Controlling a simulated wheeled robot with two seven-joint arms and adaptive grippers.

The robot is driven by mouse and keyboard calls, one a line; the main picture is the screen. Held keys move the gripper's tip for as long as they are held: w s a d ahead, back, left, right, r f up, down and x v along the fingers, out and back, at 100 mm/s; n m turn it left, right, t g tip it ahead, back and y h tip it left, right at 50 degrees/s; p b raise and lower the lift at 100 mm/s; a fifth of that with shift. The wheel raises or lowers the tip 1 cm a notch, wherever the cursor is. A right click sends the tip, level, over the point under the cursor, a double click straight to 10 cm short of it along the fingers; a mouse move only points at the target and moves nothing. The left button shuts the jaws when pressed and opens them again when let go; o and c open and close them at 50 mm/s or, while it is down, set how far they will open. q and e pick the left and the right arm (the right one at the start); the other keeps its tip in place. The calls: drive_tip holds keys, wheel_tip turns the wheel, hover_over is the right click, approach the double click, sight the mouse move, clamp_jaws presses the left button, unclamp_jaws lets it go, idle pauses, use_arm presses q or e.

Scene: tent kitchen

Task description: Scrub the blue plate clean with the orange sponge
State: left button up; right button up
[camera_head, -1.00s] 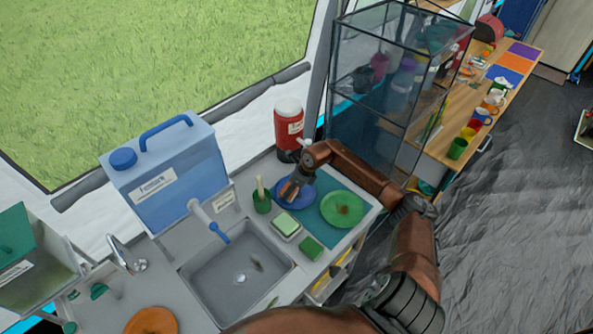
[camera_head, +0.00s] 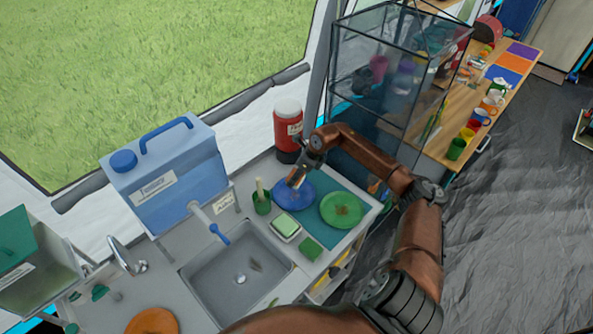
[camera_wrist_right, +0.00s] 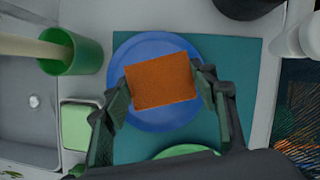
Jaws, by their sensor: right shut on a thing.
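The blue plate (camera_head: 281,196) lies on the teal mat by the sink, and it also shows in the right wrist view (camera_wrist_right: 150,47). My right gripper (camera_head: 296,180) is over the plate. In the right wrist view my right gripper (camera_wrist_right: 162,90) is shut on the orange sponge (camera_wrist_right: 160,80), one finger on each side. The sponge covers the middle of the plate, so any dirt under it is hidden. I cannot tell whether the sponge touches the plate. My left gripper is in neither view.
A green plate (camera_head: 342,209) with a brown stain is beside the blue one on the teal mat (camera_head: 318,229). A green cup (camera_head: 262,204) with a handle in it, a sponge dish (camera_head: 286,228) and the sink (camera_head: 225,290) are close by. A red jug (camera_head: 288,128) stands behind.

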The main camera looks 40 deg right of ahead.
drive_tip(key=shift+r+p, duration=0.4)
drive_tip(key=shift+r, duration=0.7)
drive_tip(key=shift+a, duration=0.1)
